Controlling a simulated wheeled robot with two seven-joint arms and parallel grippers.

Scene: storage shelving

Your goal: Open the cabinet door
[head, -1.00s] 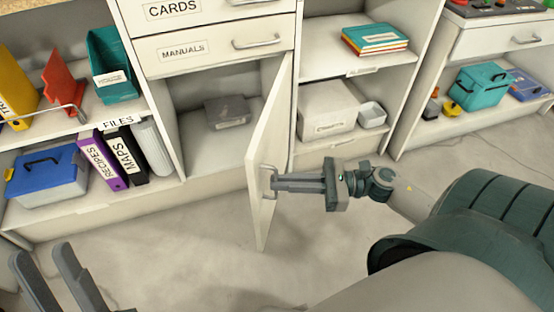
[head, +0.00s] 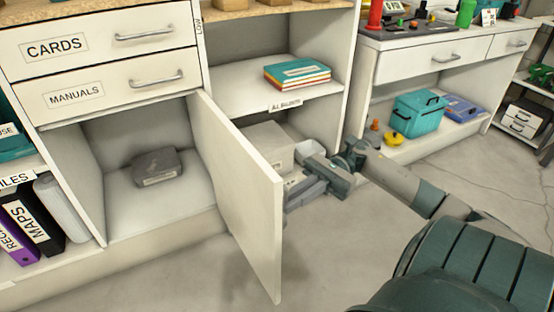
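The white cabinet door (head: 240,185) under the MANUALS drawer stands wide open, hinged on its right side and swung out toward me, its inner face showing. The open compartment (head: 135,210) behind it holds a grey box (head: 157,167). My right gripper (head: 297,196) is on the outer side of the door, close to its free edge. The door covers the handle and the fingertips, so I cannot see whether the fingers are around the handle or apart from it. My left gripper is out of view.
Right of the door, a shelf holds stacked books (head: 297,72) and a white box (head: 262,147) below. A teal toolbox (head: 418,113) sits under the right workbench. Binders (head: 32,222) stand at left. The floor before the compartment is clear.

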